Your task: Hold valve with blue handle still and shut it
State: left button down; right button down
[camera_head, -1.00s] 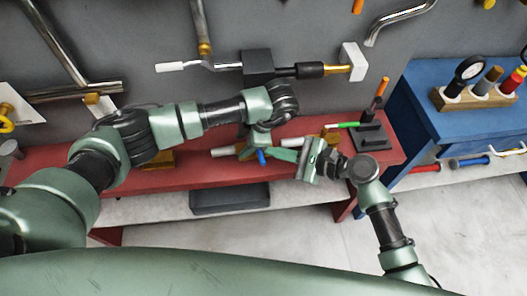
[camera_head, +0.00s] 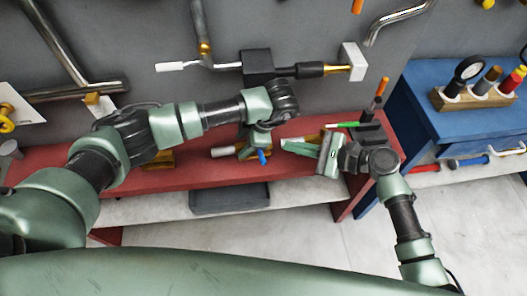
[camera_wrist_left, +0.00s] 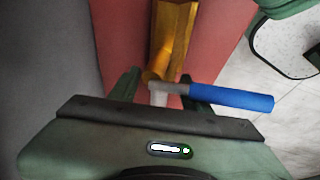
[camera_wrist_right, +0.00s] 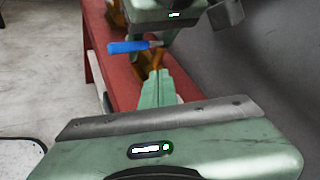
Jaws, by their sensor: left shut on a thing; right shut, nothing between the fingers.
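The valve has a brass body (camera_wrist_left: 172,40) and a blue handle (camera_wrist_left: 232,97), and it sits over the red bench. In the left wrist view the handle lies crosswise to the brass body, pointing right. The handle also shows in the head view (camera_head: 262,157) and the right wrist view (camera_wrist_right: 128,47). My left gripper (camera_head: 247,150) is shut on the valve beside the handle; its hand hides part of the body. My right gripper (camera_head: 284,143) is shut and empty, to the right of the handle and apart from it. Its closed fingers (camera_wrist_right: 158,76) point towards the valve.
The red bench (camera_head: 180,182) stands against a grey wall carrying pipes and a black clamp-like fitting (camera_head: 258,65). A dark stand with a green-tipped tool (camera_head: 345,125) is behind my right gripper. A blue bench (camera_head: 440,115) stands at right. Floor in front is clear.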

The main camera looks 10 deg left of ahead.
pick_arm(q)
jog(key=shift+s+f, duration=0.15)
jog(key=shift+f, duration=0.1)
jog(key=c, duration=0.8)
grip_release()
jog(key=shift+o, duration=1.1)
jog(key=shift+w, duration=0.25)
jog(key=shift+r, duration=0.15)
